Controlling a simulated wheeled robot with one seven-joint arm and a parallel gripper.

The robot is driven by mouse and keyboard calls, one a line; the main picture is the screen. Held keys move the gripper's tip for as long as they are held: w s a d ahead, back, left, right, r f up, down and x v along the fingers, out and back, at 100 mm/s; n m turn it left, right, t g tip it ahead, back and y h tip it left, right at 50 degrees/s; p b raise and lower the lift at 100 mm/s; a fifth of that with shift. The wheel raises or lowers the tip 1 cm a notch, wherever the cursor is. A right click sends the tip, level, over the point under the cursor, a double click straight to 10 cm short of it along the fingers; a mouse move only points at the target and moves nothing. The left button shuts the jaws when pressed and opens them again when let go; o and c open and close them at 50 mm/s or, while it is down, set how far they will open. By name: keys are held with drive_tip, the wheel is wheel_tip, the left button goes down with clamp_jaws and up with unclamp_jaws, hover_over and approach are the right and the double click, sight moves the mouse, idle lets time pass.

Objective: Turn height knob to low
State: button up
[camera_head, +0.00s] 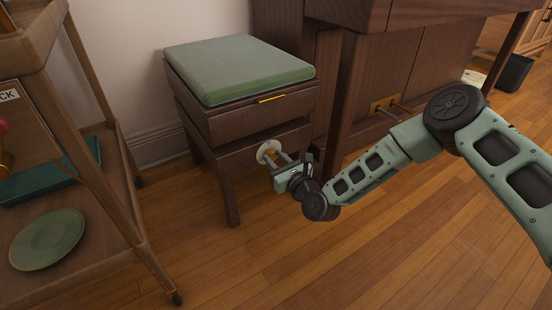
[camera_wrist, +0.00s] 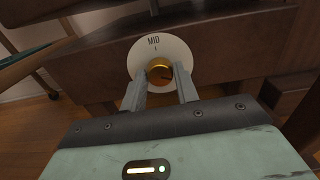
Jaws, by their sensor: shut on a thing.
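The height knob (camera_wrist: 159,69) is a brass-coloured knob on a round white dial plate (camera_wrist: 176,50) marked "MID" at its top. The dial plate also shows on the side of the bench (camera_head: 225,133) in the head view (camera_head: 267,150). My gripper (camera_wrist: 160,76) is shut on the knob, one finger on each side of it. In the head view my gripper (camera_head: 279,158) reaches the dial from the right. The fingers hide the lower part of the dial, and the knob is hardly visible in the head view. The bench has a green cushion (camera_head: 240,68) on top.
A wooden cart (camera_head: 70,265) with a green plate (camera_head: 47,239) stands at the left. A dark wooden piano-like case (camera_head: 345,75) with brass pedals (camera_head: 384,104) stands right of the bench. The floor (camera_head: 300,265) in front is clear.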

drive_tip(key=n+p, duration=0.2)
drive_tip(key=n, duration=0.4)
drive_tip(key=shift+p, duration=0.3)
drive_tip(key=n+p, duration=0.2)
drive_tip(key=n, duration=0.3)
drive_tip(key=shift+s+n, duration=0.1)
drive_tip(key=shift+n, duration=0.2)
drive_tip(key=n+p, duration=0.3)
drive_tip(key=n, duration=0.3)
drive_tip(key=n+p, duration=0.2)
drive_tip(key=n, duration=0.3)
drive_tip(key=shift+n, duration=0.3)
drive_tip(key=n+p, duration=0.2)
drive_tip(key=n, duration=0.3)
drive_tip(key=shift+f+n, duration=0.1)
drive_tip(key=shift+n, duration=0.2)
drive_tip(key=n+p, duration=0.2)
drive_tip(key=n, duration=0.4)
drive_tip(key=shift+d, duration=0.1)
drive_tip(key=n+p, duration=0.1)
drive_tip(key=n, duration=0.4)
drive_tip(key=shift+n, duration=0.4)
drive_tip(key=n+p, duration=0.1)
drive_tip(key=n, duration=0.5)
drive_tip(key=shift+n, duration=0.3)
